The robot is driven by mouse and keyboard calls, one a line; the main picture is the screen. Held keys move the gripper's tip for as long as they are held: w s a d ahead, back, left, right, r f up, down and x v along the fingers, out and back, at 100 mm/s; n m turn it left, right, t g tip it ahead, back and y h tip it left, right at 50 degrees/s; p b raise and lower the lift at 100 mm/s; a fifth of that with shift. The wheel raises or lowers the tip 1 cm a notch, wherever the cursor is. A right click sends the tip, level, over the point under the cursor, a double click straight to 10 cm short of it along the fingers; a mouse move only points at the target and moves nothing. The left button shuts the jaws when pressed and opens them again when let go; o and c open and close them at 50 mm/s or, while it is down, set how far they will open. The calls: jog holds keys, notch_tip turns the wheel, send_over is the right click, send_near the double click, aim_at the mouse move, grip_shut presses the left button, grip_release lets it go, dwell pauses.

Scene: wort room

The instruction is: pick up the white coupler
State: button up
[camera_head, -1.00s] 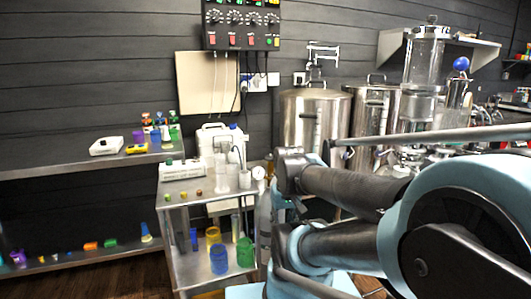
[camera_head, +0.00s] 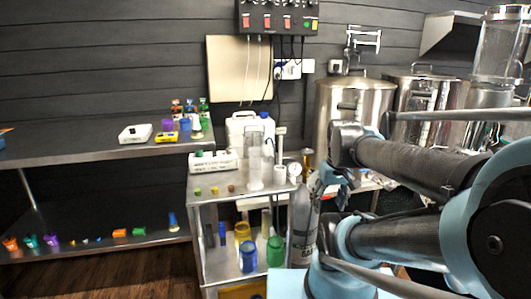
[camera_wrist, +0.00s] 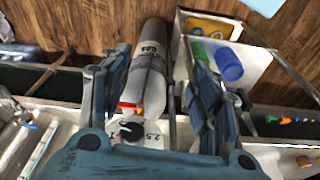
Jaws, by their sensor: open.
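I cannot make out the white coupler for certain in either view. Several small coloured parts lie along the low shelf (camera_head: 150,237) at the left of the head view, too small to tell apart. In the wrist view my gripper (camera_wrist: 157,78) is open, its two dark fingers apart with nothing held. Behind the gap between them is a grey gas cylinder (camera_wrist: 150,55) with a gauge (camera_wrist: 132,131). The cylinder also shows in the head view (camera_head: 302,232), beside the steel cart.
A steel cart (camera_head: 213,196) carries a white box, small caps and clear cylinders, with blue, yellow and green vessels below. The upper left shelf (camera_head: 85,152) holds a white device (camera_head: 135,133) and a yellow one (camera_head: 167,137). Steel tanks (camera_head: 350,105) stand at the right.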

jog(key=w+a+r+n+g+y, duration=0.1)
jog(key=w+a+r+n, duration=0.2)
jog(key=w+r+n, duration=0.35)
jog(key=w+a+r+n+g+y, duration=0.1)
jog(key=w+a+r+n, duration=0.2)
jog(key=w+r, duration=0.55)
jog(key=n+g+y, duration=0.1)
jog(key=n+y, duration=0.1)
jog(key=n, duration=0.8)
send_near(268, 144)
jog(key=x, duration=1.1)
jog(key=shift+w+a+f, duration=0.2)
jog(key=shift+w+f, duration=0.05)
jog(key=c, duration=1.1)
